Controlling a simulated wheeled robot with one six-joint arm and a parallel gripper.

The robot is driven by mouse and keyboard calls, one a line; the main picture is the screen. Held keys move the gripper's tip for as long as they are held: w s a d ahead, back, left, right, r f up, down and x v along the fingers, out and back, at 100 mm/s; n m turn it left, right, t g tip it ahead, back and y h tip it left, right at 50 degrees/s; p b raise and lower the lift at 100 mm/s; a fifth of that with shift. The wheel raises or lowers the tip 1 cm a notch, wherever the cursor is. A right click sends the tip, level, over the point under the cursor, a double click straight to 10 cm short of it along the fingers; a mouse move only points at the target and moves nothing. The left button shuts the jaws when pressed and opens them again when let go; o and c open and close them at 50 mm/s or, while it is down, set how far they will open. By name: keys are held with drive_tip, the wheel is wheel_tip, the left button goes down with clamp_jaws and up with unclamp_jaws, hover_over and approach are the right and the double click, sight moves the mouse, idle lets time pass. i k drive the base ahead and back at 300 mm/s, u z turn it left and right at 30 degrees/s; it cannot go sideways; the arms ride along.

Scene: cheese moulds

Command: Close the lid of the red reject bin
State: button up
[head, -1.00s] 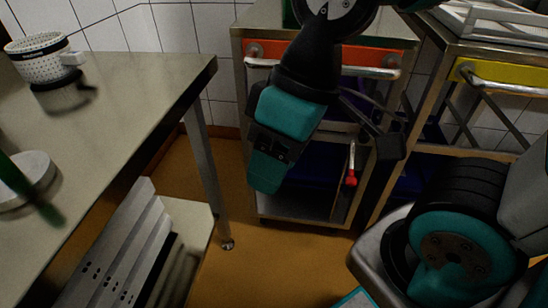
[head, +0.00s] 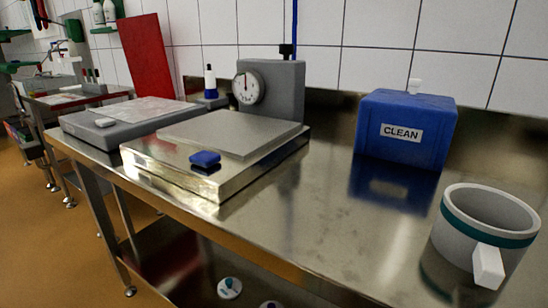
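No red bin body shows for certain. A tall red panel (head: 147,58) stands upright, slightly tilted, behind the grey flat unit at the left part of the steel table; I cannot tell whether it is the bin's raised lid. Whatever is below the panel is hidden by that unit. My gripper is not in view.
The steel table (head: 325,215) carries a grey flat unit (head: 90,128), a scale (head: 190,178) with a small blue block (head: 205,159), a dial gauge (head: 248,88), a blue CLEAN box (head: 400,140) and a grey mould (head: 488,225). Orange floor (head: 35,230) is free at left.

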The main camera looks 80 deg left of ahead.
sight(142, 38)
drive_tip(key=u, duration=0.9)
drive_tip(key=k, duration=1.15)
drive_tip(key=u, duration=1.45)
drive_tip(key=i, duration=0.4)
drive_tip(key=u, duration=0.95)
drive_tip(key=i, duration=1.2)
drive_tip(key=z, duration=0.4)
